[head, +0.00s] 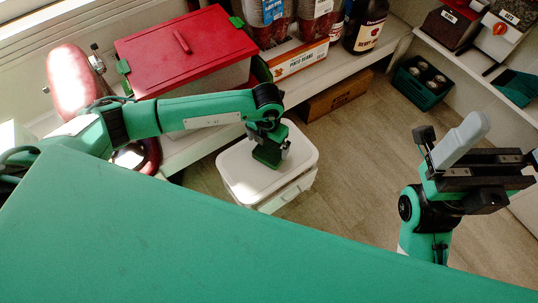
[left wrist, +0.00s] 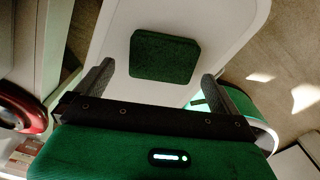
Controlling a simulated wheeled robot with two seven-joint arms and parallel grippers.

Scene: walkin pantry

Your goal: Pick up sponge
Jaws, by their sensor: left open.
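The sponge (left wrist: 165,57) is a dark green rounded block lying on a white lid in the left wrist view. My left gripper (left wrist: 157,71) is open above the lid, with one finger on each side of the sponge's near end. I see no contact between the fingers and the sponge. In the head view my left gripper (head: 270,150) points down over the white lidded bin (head: 238,178), and I cannot make out the sponge apart from it. My right gripper (head: 475,165) is at the right, with a pale grey piece (head: 460,140) at it; its jaw state is unclear.
A red-lidded box (head: 185,45) stands on the shelf behind my left arm. A pinto beans carton (head: 300,62), jars and a dark bottle (head: 366,25) are farther right. A cardboard box (head: 338,95) and green crate (head: 422,85) sit low. Floor right of the bin is clear.

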